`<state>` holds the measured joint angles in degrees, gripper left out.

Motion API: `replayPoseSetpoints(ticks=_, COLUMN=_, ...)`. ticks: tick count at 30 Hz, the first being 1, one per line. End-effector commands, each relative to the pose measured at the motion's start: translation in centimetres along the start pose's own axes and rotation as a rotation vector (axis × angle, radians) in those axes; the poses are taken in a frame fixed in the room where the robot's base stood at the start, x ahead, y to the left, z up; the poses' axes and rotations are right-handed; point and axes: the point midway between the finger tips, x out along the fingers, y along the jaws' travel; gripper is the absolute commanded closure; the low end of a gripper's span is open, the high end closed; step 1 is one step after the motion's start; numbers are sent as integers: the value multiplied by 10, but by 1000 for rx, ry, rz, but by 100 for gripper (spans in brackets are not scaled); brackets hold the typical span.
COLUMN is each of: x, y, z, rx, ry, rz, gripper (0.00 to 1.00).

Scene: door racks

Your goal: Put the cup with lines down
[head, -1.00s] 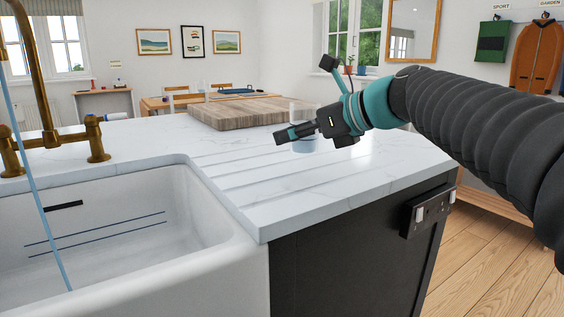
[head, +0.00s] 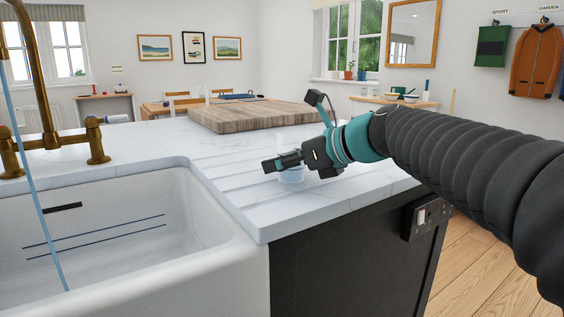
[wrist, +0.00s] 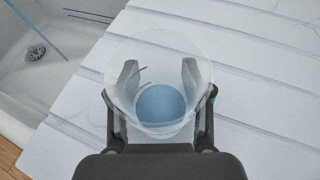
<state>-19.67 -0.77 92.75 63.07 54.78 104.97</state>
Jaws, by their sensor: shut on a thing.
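The cup (head: 292,177) is clear, with a pale blue lower part. In the wrist view the cup (wrist: 158,106) is seen from above, with a round blue patch at its bottom and a short thin dark line on its wall. My gripper (head: 283,162) is shut on the cup, one finger on each side in the wrist view (wrist: 160,82). The cup looks about upright over the grooved part of the white counter (head: 225,165). I cannot tell whether its base touches the counter. My gripper hides its upper part in the head view.
A white sink (head: 120,215) with a brass tap (head: 40,110) lies to the left. A wooden board (head: 255,115) lies on the counter behind the cup. The grooved surface around the cup is clear. The counter's dark side (head: 330,255) drops off at the front.

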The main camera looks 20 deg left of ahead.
Motion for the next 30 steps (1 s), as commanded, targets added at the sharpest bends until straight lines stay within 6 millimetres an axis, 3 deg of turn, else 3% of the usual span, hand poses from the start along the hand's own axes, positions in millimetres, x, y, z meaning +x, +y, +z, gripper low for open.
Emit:
replayPoseSetpoints(ticks=2, x=1, y=0, z=-3, rx=1, ry=0, rz=0, gripper=92)
replayPoseSetpoints(ticks=3, x=1, y=0, z=-2, rx=1, ry=0, rz=0, gripper=41)
replayPoseSetpoints(ticks=5, x=1, y=0, z=-2, rx=1, ry=0, rz=0, gripper=26)
replayPoseSetpoints(ticks=17, x=-2, y=0, z=2, rx=-1, ry=0, rz=-1, gripper=26)
replayPoseSetpoints(ticks=23, x=-30, y=-1, z=2, rx=0, ry=-2, rz=-4, gripper=26)
replayPoseSetpoints(ticks=30, x=-78, y=-1, z=1, rx=1, ry=-1, rz=-4, gripper=26)
